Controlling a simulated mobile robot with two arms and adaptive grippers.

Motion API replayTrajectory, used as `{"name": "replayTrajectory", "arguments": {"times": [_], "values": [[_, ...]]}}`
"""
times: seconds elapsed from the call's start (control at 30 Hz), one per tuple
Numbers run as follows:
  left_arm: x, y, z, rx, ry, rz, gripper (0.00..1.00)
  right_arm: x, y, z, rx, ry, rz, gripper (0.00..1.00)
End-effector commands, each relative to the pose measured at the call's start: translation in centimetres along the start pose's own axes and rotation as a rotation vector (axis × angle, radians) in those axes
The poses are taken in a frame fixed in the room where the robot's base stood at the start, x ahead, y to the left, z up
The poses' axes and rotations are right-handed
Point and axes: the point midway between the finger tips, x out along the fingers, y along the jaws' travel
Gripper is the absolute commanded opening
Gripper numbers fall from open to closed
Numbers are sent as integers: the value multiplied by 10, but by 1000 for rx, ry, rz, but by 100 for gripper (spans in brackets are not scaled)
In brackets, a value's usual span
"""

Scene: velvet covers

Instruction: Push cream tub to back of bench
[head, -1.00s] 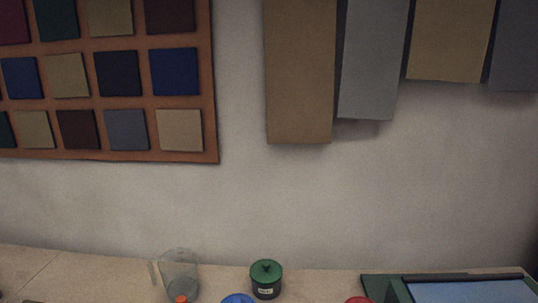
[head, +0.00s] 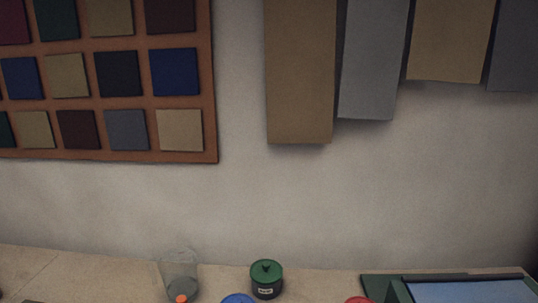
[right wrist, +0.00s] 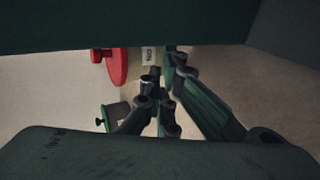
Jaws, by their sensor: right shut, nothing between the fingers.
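A tub with a pale cream side (right wrist: 138,62), a red knobbed lid (right wrist: 117,67) and a small white label shows sideways in the right wrist view. In the head view only a red lid top (head: 357,300) shows at the bottom edge; the rest is cut off. My right gripper (right wrist: 160,104) shows in the right wrist view with its fingers shut and nothing between them. It is near the tub; I cannot tell whether it touches. My left gripper is not in view.
A dark jar with a green lid (head: 266,278), a clear vessel (head: 179,275) and a blue lid (head: 238,298) stand on the bench (head: 90,275). A green-edged panel (head: 465,290) lies at right. The wall (head: 300,210) rises behind. Bench around the red lid's back looks clear.

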Motion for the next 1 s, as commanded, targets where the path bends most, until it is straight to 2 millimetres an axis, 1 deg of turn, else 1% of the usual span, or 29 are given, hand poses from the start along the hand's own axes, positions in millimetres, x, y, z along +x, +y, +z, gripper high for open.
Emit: {"name": "replayTrajectory", "arguments": {"times": [0.23, 1.0], "values": [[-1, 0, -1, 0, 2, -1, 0, 4, 3, 1, 0, 0, 1, 0], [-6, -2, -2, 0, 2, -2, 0, 41, 26, 11, -1, 0, 1, 0]]}}
